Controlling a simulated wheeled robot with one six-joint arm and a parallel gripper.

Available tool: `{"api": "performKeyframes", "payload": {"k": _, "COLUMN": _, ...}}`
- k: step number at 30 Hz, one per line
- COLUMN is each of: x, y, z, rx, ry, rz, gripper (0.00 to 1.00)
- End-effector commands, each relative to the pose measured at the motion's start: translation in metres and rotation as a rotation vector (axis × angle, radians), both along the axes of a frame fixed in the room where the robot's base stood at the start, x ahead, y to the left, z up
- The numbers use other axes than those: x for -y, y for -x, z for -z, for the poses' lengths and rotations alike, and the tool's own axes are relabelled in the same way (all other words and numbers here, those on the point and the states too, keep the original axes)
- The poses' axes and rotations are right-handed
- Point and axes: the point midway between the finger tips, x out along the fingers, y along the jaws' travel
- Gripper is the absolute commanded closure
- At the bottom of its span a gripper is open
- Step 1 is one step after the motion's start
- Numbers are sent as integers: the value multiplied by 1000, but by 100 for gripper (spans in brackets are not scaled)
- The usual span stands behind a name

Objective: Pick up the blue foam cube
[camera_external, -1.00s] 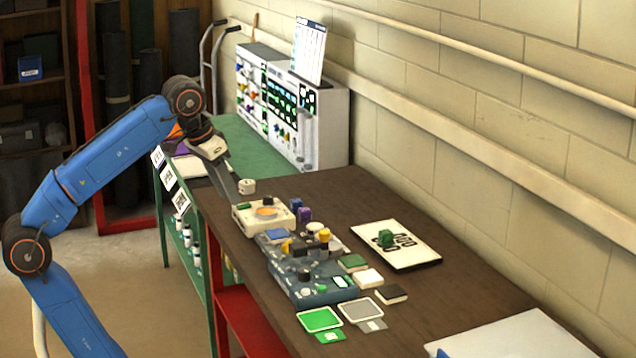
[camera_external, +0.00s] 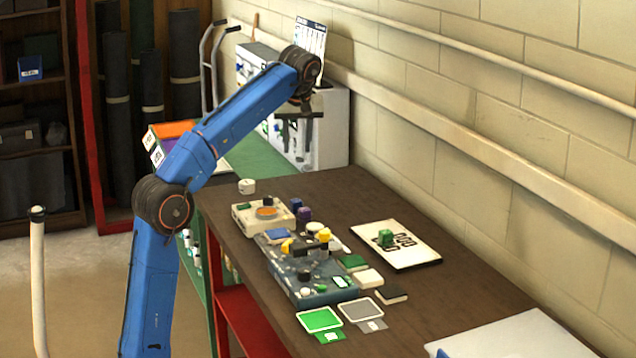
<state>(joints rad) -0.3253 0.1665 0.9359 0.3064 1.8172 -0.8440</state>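A small dark blue block (camera_external: 296,204), which looks like the blue foam cube, stands on the dark bench at the back right corner of a cream box, close to a purple block (camera_external: 304,214). A flat blue piece (camera_external: 276,234) lies on the grey tray in front of it. My gripper (camera_external: 297,140) hangs pointing down, above and behind the blocks, in front of the white panel at the back. Its two fingers appear apart with nothing between them. It touches none of the blocks.
The cream box (camera_external: 246,222) and the cluttered grey tray (camera_external: 330,292) fill the bench's left side. A green block (camera_external: 385,237) stands on a white board (camera_external: 420,257) to the right. A white round piece (camera_external: 247,186) is at the bench's back edge. Bare bench (camera_external: 345,190) lies near the wall.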

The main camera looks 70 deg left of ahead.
Motion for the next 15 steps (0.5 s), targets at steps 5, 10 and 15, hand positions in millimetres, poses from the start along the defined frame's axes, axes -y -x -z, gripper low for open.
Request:
{"api": "performKeyframes", "payload": {"k": 5, "x": -34, "y": -22, "z": 12, "rx": 2, "ry": -10, "rz": -116, "gripper": 64}}
{"api": "performKeyframes", "payload": {"k": 10, "x": -56, "y": -35, "z": 21, "rx": 6, "ry": -17, "rz": -190, "gripper": 64}}
{"api": "performKeyframes", "payload": {"k": 15, "x": -71, "y": -42, "z": 27, "rx": 8, "ry": -23, "rz": -242, "gripper": 64}}
